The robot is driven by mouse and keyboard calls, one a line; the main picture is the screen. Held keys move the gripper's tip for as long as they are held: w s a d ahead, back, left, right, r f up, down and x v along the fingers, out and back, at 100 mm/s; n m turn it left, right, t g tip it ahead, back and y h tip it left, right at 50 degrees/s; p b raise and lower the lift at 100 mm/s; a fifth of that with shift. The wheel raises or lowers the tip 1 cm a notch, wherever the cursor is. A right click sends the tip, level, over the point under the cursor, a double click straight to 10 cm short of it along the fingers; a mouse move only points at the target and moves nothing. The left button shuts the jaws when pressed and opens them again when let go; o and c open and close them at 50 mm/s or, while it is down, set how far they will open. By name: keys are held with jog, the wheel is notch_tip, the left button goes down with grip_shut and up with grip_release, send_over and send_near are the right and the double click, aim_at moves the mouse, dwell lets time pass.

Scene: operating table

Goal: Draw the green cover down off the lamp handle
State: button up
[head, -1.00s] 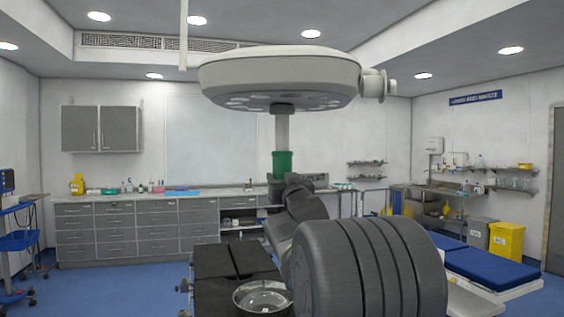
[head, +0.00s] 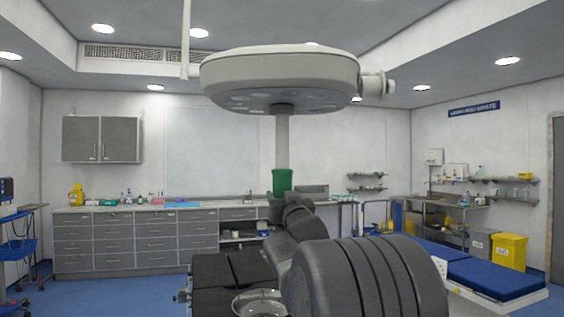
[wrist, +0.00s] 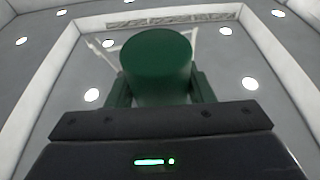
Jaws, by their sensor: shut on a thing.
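The lamp (head: 280,78) is a wide pale disc hanging at the upper middle of the head view. Its grey handle (head: 282,138) points straight down, with a long bare stretch showing. The green cover (head: 281,181) is upright at the handle's lower end, and the handle meets its top edge. I cannot tell how much handle is still inside it. My gripper (head: 277,207) is shut on the cover from below. In the wrist view the cover (wrist: 156,62) stands between my two fingers, its round end facing the camera.
A dark operating table (head: 222,275) with a steel bowl (head: 258,303) lies below, left of my arm. A counter with drawers (head: 140,238) runs along the back wall. A blue-padded trolley (head: 490,276) and a yellow bin (head: 508,252) stand at the right. Air around the cover looks clear.

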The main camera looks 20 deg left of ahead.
jog(key=shift+f+b, duration=1.9)
jog(key=shift+f, duration=0.45)
